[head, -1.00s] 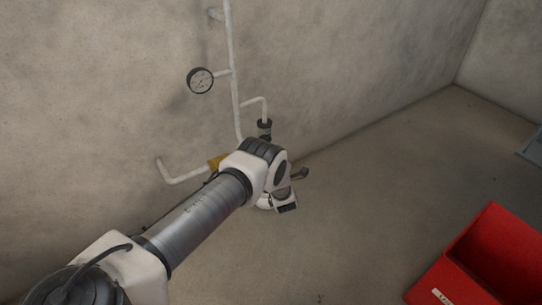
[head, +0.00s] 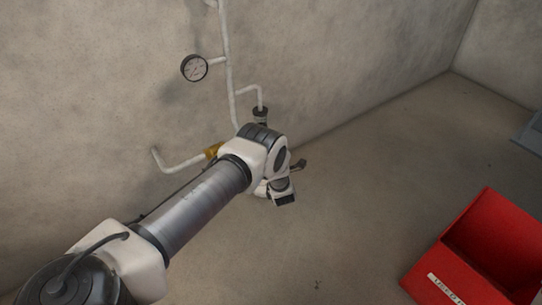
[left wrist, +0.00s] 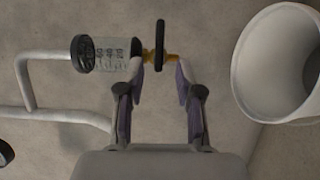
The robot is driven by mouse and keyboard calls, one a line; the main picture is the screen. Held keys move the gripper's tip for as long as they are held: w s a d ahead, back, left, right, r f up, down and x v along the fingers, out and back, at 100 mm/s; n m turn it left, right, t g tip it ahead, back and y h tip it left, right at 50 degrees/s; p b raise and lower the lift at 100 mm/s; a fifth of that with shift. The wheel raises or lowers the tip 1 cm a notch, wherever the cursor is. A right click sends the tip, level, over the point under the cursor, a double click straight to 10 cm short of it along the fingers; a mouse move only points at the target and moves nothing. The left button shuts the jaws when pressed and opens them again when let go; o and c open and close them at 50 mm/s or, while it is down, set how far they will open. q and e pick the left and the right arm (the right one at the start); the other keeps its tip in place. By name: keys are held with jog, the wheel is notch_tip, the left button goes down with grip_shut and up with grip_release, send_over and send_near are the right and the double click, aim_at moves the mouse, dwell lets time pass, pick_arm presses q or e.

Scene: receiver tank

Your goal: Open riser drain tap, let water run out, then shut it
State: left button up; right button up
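In the left wrist view, a dark handwheel (left wrist: 160,45), seen edge-on, sits on a small brass tap (left wrist: 173,58) beside a clear ribbed cylinder (left wrist: 112,54) with a black collar. My left gripper (left wrist: 160,76) is open, its two fingertips apart on either side of the handwheel's line, with gaps visible. Contact cannot be told. In the head view, the white riser (head: 229,65) runs down the wall, and a side branch ends in a dark-collared fitting (head: 260,114). My left arm hides the tap there. My right gripper is not in view.
A white round-mouthed vessel (left wrist: 279,65) is close to the right of my left gripper. A gauge (head: 194,67) is on the riser. A brass fitting (head: 213,150) is on the lower pipe. A red bin (head: 451,262) stands at right; the floor between is mostly clear.

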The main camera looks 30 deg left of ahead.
pick_arm(q)
jog(key=v, duration=1)
jog(key=shift+r, duration=0.15)
